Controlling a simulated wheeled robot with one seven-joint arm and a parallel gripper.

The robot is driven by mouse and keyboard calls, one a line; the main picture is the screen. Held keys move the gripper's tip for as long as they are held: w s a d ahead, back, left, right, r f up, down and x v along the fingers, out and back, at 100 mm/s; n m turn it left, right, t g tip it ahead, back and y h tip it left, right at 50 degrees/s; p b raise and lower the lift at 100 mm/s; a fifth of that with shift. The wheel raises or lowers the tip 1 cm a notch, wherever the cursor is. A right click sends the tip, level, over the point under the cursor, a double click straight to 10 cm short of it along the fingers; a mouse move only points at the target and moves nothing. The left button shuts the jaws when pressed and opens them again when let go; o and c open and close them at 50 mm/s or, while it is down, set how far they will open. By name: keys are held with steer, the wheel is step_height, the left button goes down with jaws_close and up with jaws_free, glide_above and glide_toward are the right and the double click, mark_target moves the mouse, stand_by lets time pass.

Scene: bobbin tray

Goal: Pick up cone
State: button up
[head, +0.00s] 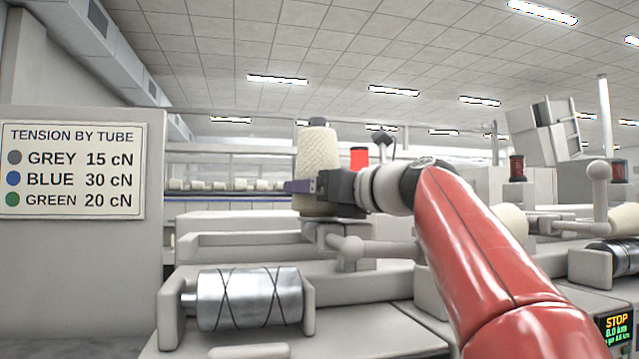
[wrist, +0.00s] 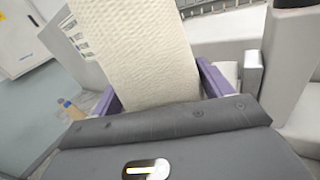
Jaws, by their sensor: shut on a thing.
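A cream yarn cone (head: 317,158) with a dark grey tube tip stands upright in the head view, above the machine's front ledge. My gripper (head: 300,187) reaches in from the right and is shut on the cone's lower part. In the wrist view the cone (wrist: 135,50) fills the upper middle, between the two purple fingers of my gripper (wrist: 160,90). The cone's base is partly hidden behind my gripper in the head view, and I cannot tell whether it touches anything below.
A steel grooved drum (head: 248,298) sits below on the machine. A sign (head: 72,163) listing tension by tube colour is on the left. A red cylinder (head: 358,159) shows behind my gripper. Another cream cone (head: 511,224) is partly hidden behind my arm. A lit display (head: 616,331) is lower right.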

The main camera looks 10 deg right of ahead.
mark_target(324, 130)
steer(key=r+p, duration=0.1)
steer(key=r, duration=0.2)
steer(key=a+r+p, duration=0.1)
steer(key=r, duration=0.1)
steer(key=shift+s+r+p, duration=0.1)
steer(key=shift+s+p, duration=0.05)
steer(key=shift+p, duration=0.15)
steer(key=shift+d+r, duration=0.15)
steer(key=shift+r, duration=0.8)
steer(key=shift+d+r, duration=0.1)
steer(key=shift+r, duration=1.4)
